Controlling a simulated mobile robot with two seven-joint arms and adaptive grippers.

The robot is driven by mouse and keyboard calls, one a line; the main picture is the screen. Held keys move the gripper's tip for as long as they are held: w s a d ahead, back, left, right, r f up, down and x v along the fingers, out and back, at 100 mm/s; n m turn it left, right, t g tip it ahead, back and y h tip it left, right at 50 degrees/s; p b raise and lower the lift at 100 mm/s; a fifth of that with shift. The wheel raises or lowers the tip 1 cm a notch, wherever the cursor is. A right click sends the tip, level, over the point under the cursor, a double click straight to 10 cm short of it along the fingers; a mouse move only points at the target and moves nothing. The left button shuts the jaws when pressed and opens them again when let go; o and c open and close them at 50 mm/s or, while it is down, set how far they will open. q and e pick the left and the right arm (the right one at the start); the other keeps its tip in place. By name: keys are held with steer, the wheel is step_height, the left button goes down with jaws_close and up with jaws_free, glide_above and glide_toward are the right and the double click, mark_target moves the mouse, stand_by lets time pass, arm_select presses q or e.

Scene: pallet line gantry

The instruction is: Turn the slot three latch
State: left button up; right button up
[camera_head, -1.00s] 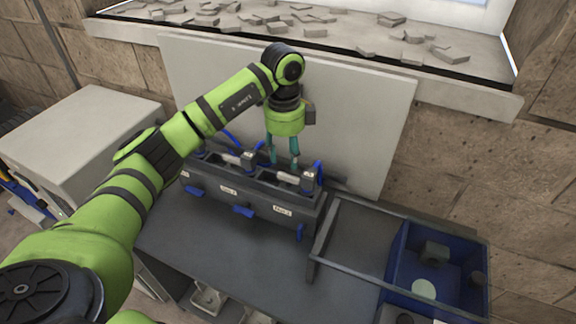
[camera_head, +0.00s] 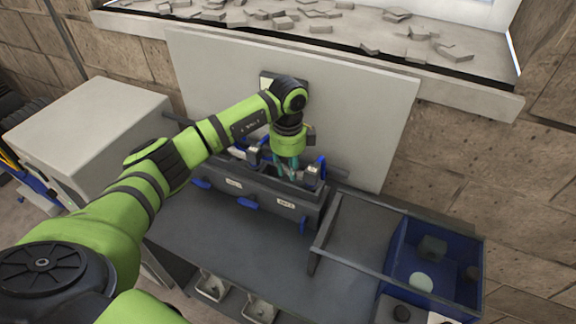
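A dark grey fixture (camera_head: 262,205) with slots in a row stands on the bench. Two labels show on its front; their text is too small to read surely. Blue handles (camera_head: 247,203) stick out along the front, with one at the right end (camera_head: 302,225). A blue upright lever (camera_head: 319,167) stands by a grey clamp block at the right end slot. My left gripper (camera_head: 286,168) points down, its teal fingers low over the right end slot, left of that block. Its fingertips are partly hidden, so its grip is unclear. My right gripper is out of view.
A pale panel (camera_head: 360,120) stands close behind the fixture. To the right are a metal rail frame (camera_head: 350,252) and a blue bin (camera_head: 398,255) holding a few parts. A pale cabinet (camera_head: 85,125) stands at left. The bench front (camera_head: 215,240) is clear.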

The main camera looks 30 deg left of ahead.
arm_select(q)
jaws_close()
steer(key=m+b, duration=0.2)
steer(key=m, duration=0.1)
steer(key=shift+w+a+f, duration=0.1)
steer(key=shift+w, duration=0.15)
steer(key=m+b, duration=0.1)
steer(key=m, duration=0.1)
steer(key=m+b, duration=0.1)
steer(key=m, duration=0.1)
steer(key=m+b, duration=0.1)
steer(key=shift+w+m+b, duration=0.3)
steer(key=shift+m+b, duration=0.05)
steer(key=shift+m, duration=0.05)
steer(key=m+b, duration=0.1)
steer(key=m, duration=0.1)
steer(key=m+b, duration=0.1)
steer(key=m, duration=0.1)
steer(key=shift+w+d, duration=0.2)
steer(key=shift+w+d+m+b, duration=0.1)
steer(key=shift+m+b, duration=0.4)
steer(key=shift+m, duration=0.75)
steer(key=shift+w+d+m+b, duration=0.1)
steer(key=shift+m+b, duration=0.4)
steer(key=shift+m, duration=0.75)
